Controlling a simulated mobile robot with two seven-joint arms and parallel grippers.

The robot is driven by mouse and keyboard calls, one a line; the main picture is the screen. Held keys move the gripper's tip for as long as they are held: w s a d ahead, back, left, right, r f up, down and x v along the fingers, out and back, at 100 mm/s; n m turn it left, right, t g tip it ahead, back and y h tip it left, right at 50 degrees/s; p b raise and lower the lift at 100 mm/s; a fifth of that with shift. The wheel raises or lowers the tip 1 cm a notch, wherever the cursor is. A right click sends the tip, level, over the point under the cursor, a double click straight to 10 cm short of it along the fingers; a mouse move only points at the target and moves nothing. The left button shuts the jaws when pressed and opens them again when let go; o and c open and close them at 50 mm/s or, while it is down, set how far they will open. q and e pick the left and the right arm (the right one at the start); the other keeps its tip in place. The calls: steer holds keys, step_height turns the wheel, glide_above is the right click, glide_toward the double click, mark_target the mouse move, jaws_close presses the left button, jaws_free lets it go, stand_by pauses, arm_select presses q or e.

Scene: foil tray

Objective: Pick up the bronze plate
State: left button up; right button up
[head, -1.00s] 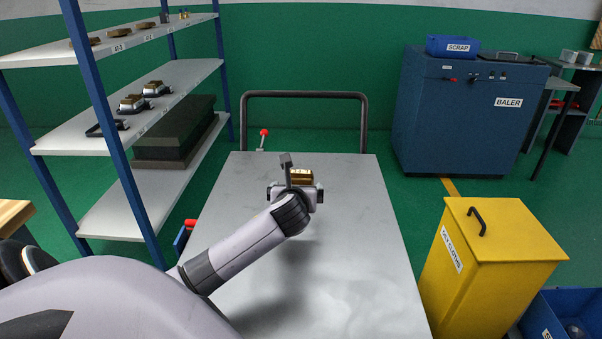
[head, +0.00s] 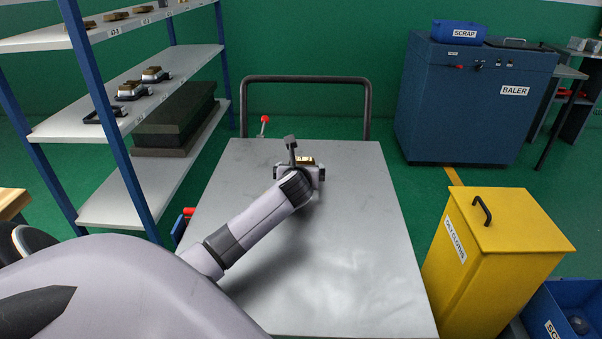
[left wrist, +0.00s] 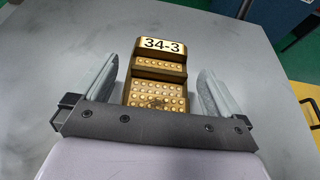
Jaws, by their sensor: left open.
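A bronze plate (head: 306,160) is at the far part of the grey metal table (head: 330,255). In the left wrist view the stepped bronze plate (left wrist: 158,68) carries a "34-3" label and rows of small round studs. My left gripper (left wrist: 158,88) is open, with one finger on each side of the plate and a gap on both sides. The plate's near end is hidden behind the gripper body. In the head view my left gripper (head: 305,170) is at the plate and hides its lower part. My right gripper is not in view.
A shelf rack (head: 170,85) with several metal blocks stands at the left. A dark rail (head: 305,79) rises behind the table. A yellow bin (head: 490,265) stands at the right, with a blue baler (head: 465,105) behind it. The table's near right is clear.

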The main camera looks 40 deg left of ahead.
arm_select(q)
steer(key=shift+w+a+f, duration=0.1)
steer(key=shift+w+a, duration=0.1)
steer(key=shift+w, duration=0.05)
steer(key=c, duration=1.4)
